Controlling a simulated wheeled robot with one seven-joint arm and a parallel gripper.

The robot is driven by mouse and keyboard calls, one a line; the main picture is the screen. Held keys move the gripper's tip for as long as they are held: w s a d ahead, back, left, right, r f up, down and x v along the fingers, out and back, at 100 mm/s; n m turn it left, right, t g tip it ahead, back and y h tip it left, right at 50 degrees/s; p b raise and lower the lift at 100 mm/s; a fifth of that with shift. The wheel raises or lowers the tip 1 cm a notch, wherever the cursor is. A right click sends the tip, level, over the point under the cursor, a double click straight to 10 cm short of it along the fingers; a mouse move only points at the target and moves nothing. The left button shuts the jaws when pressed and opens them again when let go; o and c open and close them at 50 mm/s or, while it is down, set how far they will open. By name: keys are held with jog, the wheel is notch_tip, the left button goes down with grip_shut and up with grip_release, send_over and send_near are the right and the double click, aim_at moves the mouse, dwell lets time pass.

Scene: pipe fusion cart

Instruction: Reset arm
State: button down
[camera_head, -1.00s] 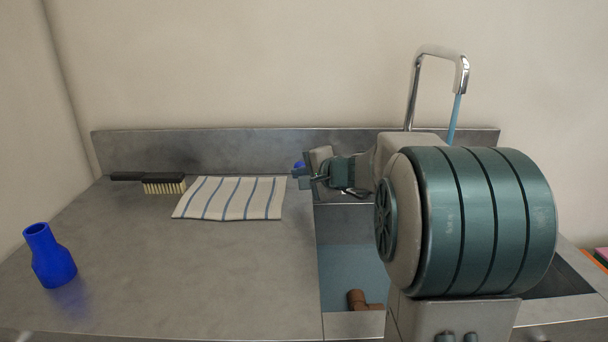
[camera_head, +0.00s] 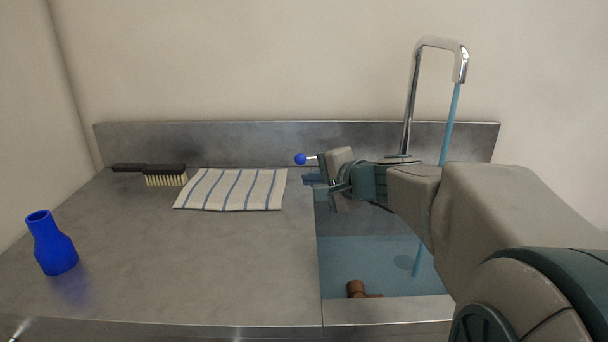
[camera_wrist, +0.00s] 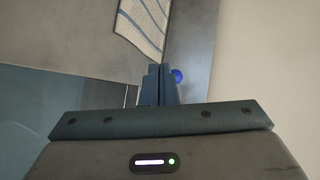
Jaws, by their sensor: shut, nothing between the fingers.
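My gripper (camera_head: 310,181) is at the back of the counter, left of the tap, with its fingers pointing left. In the wrist view its two fingers (camera_wrist: 160,85) are shut together with nothing between them. A blue ball knob (camera_head: 300,159) on a short metal stem shows just above and behind the fingers. In the wrist view the knob (camera_wrist: 177,76) is right beside the fingertips; I cannot tell whether they touch. My arm reaches in from the lower right, across the sink.
Blue water runs from the tap (camera_head: 412,90) into the sink (camera_head: 345,255), where a brown pipe fitting (camera_head: 356,289) lies. A striped cloth (camera_head: 232,189), a brush (camera_head: 165,174) and a blue reducer (camera_head: 52,246) are on the counter (camera_head: 200,270). The counter's middle is clear.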

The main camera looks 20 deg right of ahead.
jog(key=s+a+r+n+g+p, duration=0.3)
jog(key=s+a+n+g+p, duration=0.45)
jog(key=s+p, duration=0.55)
jog(key=s+d+r+n+g+h+p, duration=0.2)
jog(key=s+n+h+p, duration=0.3)
jog(key=s+p, duration=0.3)
jog(key=shift+s+d+r+n+p, duration=0.3)
jog(key=shift+s+d+n+p, duration=0.05)
jog(key=shift+p, duration=0.15)
jog(key=shift+g, duration=0.25)
